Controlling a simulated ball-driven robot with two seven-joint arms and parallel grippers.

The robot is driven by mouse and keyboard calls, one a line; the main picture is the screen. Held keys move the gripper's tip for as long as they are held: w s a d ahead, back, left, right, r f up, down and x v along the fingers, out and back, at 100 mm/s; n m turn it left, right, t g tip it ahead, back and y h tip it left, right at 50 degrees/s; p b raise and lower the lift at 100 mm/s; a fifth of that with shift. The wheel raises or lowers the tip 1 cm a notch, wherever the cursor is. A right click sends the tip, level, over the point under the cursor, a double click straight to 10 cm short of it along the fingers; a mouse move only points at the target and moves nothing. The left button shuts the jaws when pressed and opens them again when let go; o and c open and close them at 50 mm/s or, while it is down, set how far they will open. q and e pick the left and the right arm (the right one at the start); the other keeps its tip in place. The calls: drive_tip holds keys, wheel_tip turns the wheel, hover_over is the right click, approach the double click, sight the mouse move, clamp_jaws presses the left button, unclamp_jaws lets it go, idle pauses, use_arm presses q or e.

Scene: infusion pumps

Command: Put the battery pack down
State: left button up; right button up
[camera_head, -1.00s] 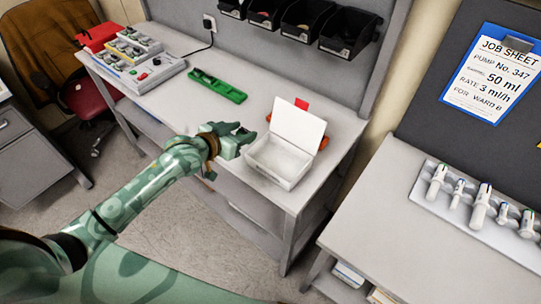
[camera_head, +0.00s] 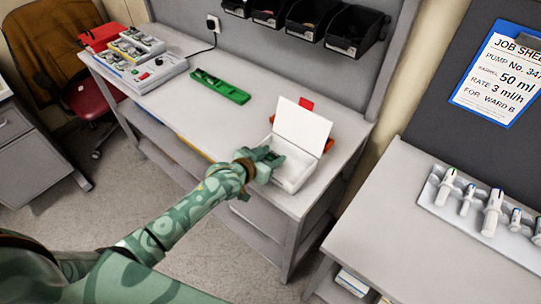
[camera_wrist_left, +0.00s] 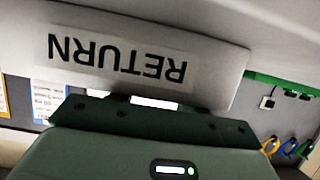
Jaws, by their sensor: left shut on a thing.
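My left gripper (camera_head: 270,159) is over the left part of an open white box (camera_head: 293,175) on the bench. The gripper is shut on the battery pack, which its own jaws mostly hide in the head view. In the left wrist view my green hand and jaw bar (camera_wrist_left: 150,118) fill the lower middle and also hide the pack. The box's raised lid (camera_head: 302,124) stands behind the gripper. In the left wrist view the lid (camera_wrist_left: 120,55) carries the word RETURN upside down. I cannot tell whether the pack touches the box floor. My right gripper is out of view.
A green tray (camera_head: 220,86) lies further left on the bench, with a grey charger-like unit (camera_head: 158,72) beyond it. A red-orange item (camera_head: 328,144) shows behind the lid. Black bins (camera_head: 352,33) hang above. The bench left of the box is clear.

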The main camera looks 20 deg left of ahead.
use_arm(q)
drive_tip(key=shift+f, duration=0.15)
drive_tip(key=o, duration=0.8)
drive_tip(key=shift+o, duration=0.2)
